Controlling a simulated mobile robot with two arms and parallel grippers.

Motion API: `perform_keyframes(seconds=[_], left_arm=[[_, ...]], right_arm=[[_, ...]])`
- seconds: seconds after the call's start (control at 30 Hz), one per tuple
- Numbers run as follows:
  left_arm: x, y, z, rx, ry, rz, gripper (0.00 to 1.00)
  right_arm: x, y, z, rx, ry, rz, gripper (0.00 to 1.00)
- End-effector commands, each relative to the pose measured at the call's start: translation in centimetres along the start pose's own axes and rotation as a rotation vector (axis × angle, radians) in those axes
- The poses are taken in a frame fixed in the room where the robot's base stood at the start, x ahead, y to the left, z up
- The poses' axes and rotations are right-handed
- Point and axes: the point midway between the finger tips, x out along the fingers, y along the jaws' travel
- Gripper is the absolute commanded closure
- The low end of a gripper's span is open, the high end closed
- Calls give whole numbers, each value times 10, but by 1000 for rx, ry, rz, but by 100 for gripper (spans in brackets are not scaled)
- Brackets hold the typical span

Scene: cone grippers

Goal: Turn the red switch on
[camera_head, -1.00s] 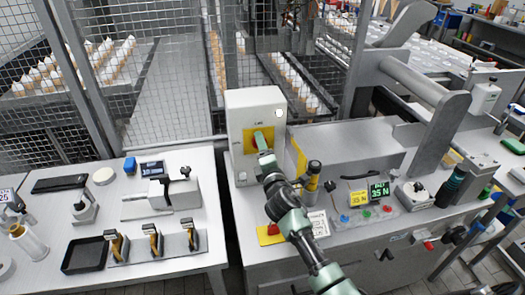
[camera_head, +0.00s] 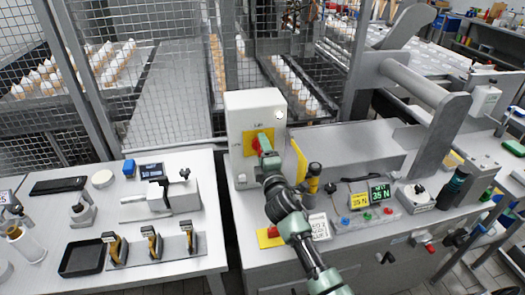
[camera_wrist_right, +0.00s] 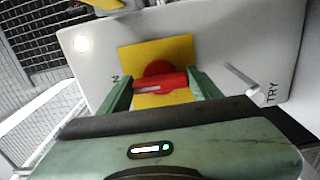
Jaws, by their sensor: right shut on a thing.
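The red switch (camera_head: 256,143) is a rotary knob on a yellow plate (camera_head: 267,134), on the front of a pale grey box. In the right wrist view the red switch (camera_wrist_right: 160,84) has a round base and a bar-shaped handle lying nearly level in that picture. My right gripper (camera_head: 264,148) is at the switch in the head view. In the wrist view its two green fingers (camera_wrist_right: 160,92) stand on either side of the handle, shut on it. The gripper hides part of the switch in the head view. My left gripper is in neither current view.
The grey control box (camera_head: 240,118) stands on a machine bench with a black-and-yellow post (camera_head: 313,182) close to my right arm. A force display (camera_head: 380,194) and coloured buttons lie right. A white table (camera_head: 150,225) with clamps stands left, and wire mesh fencing rises behind.

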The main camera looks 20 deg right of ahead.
Motion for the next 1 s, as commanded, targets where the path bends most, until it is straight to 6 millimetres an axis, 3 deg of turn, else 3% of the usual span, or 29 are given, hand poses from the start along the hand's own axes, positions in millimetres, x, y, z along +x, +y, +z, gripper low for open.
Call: perform_keyframes(seconds=[0.03,0.07,0.13,0.53,1.0], left_arm=[[0,0,0,0,0,0,41],[0,0,0,0,0,0,41],[0,0,0,0,0,0,41],[1,0,1,0,-1,0,41],[9,0,2,0,-1,0,41]], right_arm=[[-1,-3,0,5,-1,-6,77],[-1,-3,0,5,-1,-6,31],[-1,-3,0,4,-1,-5,15],[-7,-2,0,1,0,-2,15],[-75,-3,0,2,0,-4,15]])
